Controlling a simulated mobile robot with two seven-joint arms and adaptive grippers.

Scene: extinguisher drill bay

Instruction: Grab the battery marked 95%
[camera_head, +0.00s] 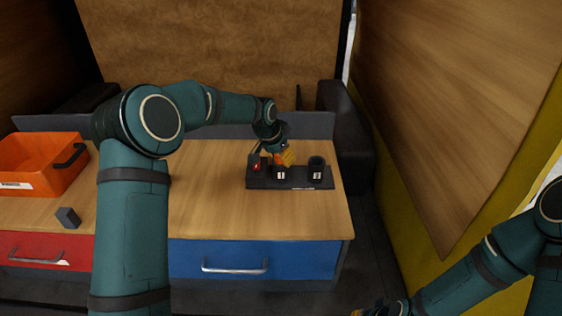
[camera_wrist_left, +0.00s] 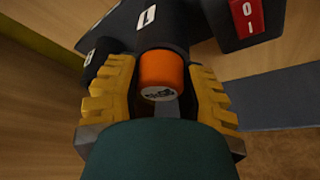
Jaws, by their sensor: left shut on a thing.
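An orange battery (camera_wrist_left: 161,69) stands between the yellow fingers of my left gripper (camera_wrist_left: 160,75), which is shut on it. A pale label with dark print shows on its end, too small to read surely. It also shows as a bit of orange in the head view (camera_head: 278,160), at the holder marked 1 (camera_head: 281,174) on a dark charger base (camera_head: 298,185). I cannot tell how deep it sits in the holder. The holder marked 2 (camera_head: 317,170) is to its right. My right gripper (camera_head: 372,311) is barely in view at the bottom edge; its fingers are mostly cut off.
A red switch (camera_head: 256,163) sits at the base's left end. An orange bin (camera_head: 40,180) and a small grey block (camera_head: 68,217) are on the left of the wooden workbench (camera_head: 215,210). Red and blue drawers are below. A wood-panelled wall (camera_head: 450,90) stands right.

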